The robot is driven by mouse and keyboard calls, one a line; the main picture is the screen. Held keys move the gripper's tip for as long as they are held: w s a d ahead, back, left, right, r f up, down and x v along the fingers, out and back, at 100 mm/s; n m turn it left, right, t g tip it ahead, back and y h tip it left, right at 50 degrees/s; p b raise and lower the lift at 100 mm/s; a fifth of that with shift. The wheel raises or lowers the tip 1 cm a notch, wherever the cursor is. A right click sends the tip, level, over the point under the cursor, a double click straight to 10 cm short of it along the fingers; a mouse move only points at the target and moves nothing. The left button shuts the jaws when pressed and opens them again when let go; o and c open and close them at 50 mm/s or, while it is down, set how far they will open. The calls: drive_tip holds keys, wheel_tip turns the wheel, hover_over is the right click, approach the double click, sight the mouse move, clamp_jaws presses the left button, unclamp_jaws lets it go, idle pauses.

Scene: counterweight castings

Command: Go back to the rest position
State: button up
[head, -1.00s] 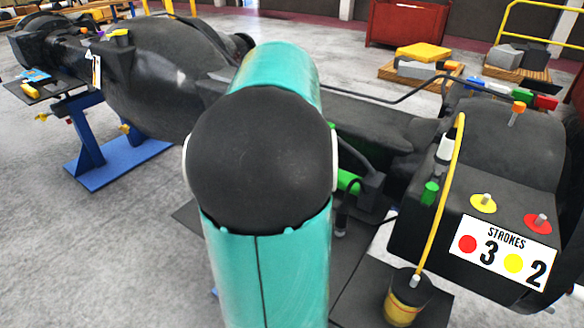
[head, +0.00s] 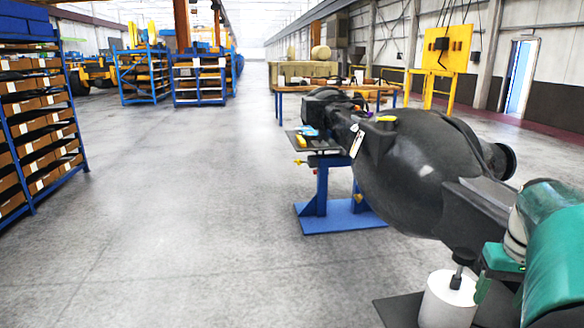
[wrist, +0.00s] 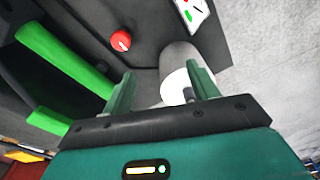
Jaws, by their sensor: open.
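My gripper (wrist: 161,68) is open in the wrist view, with its two green fingers apart. A white cylinder (wrist: 180,62) shows beyond and close to the fingertips, with a small grey stem near the right finger. I see no grip on it. In the head view the white cylinder (head: 447,302) with a dark stem and knob stands on a dark plate, and my arm is bent over the lower right corner beside it. Part of my green gripper shows there, but its fingertips are not clear.
Blue shelving with boxes (head: 40,130) stands at left. The grey floor (head: 190,220) between is clear. The wrist view shows a red knob (wrist: 121,40) and green bar (wrist: 65,60).

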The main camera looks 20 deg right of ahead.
drive_tip(key=w+a+n+t, duration=0.1)
drive_tip(key=w+a+n, duration=0.15)
drive_tip(key=a, duration=0.85)
drive_tip(key=w+a+n+t, duration=0.1)
drive_tip(key=w+a, duration=0.3)
drive_tip(key=a, duration=0.6)
drive_tip(key=s+a+f+n+t, duration=0.1)
drive_tip(key=s+a, duration=0.1)
drive_tip(key=a, duration=0.5)
drive_tip(key=s+a+f+n+t, duration=0.1)
drive_tip(key=s+a, duration=0.1)
drive_tip(key=a, duration=0.6)
drive_tip(key=shift+a+f+n+t, duration=0.2)
drive_tip(key=shift+f+n+t, duration=0.1)
drive_tip(key=shift+f+n, duration=0.1)
drive_tip(key=shift+s+d, duration=0.1)
drive_tip(key=shift+d, duration=0.1)
